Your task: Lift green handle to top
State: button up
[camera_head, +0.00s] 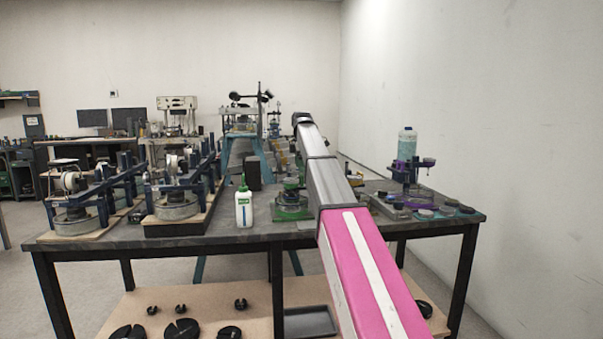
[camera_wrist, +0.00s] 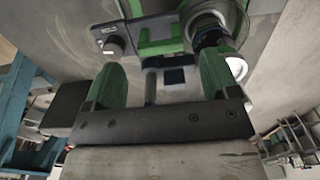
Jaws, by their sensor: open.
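My gripper shows in the wrist view (camera_wrist: 161,72) as two green fingers on a dark bar, spread wide apart and empty. A green part (camera_wrist: 160,47), which looks like the green handle or its mount, lies beyond the fingertips at the top. A grey post and a dark square show between the fingers. In the head view, a green device (camera_head: 291,207) stands near the table's front edge, left of my arm, which partly covers it. The handle cannot be told apart there. My fingers cannot be made out in that view.
A white bottle (camera_head: 243,208) stands left of the green device. Blue lever frames (camera_head: 180,185) stand on the left of the table (camera_head: 255,240). A purple device (camera_head: 408,175) with a clear blue bottle stands at the right. A dark box (camera_head: 253,173) stands behind the white bottle.

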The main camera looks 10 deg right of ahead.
jog(key=shift+f, duration=1.55)
jog(key=c, duration=1.3)
jog(key=shift+w+r, duration=0.1)
jog(key=shift+r, duration=2.5)
jog(key=o, duration=1.2)
jog(key=shift+r, duration=0.1)
jog(key=shift+o, duration=0.5)
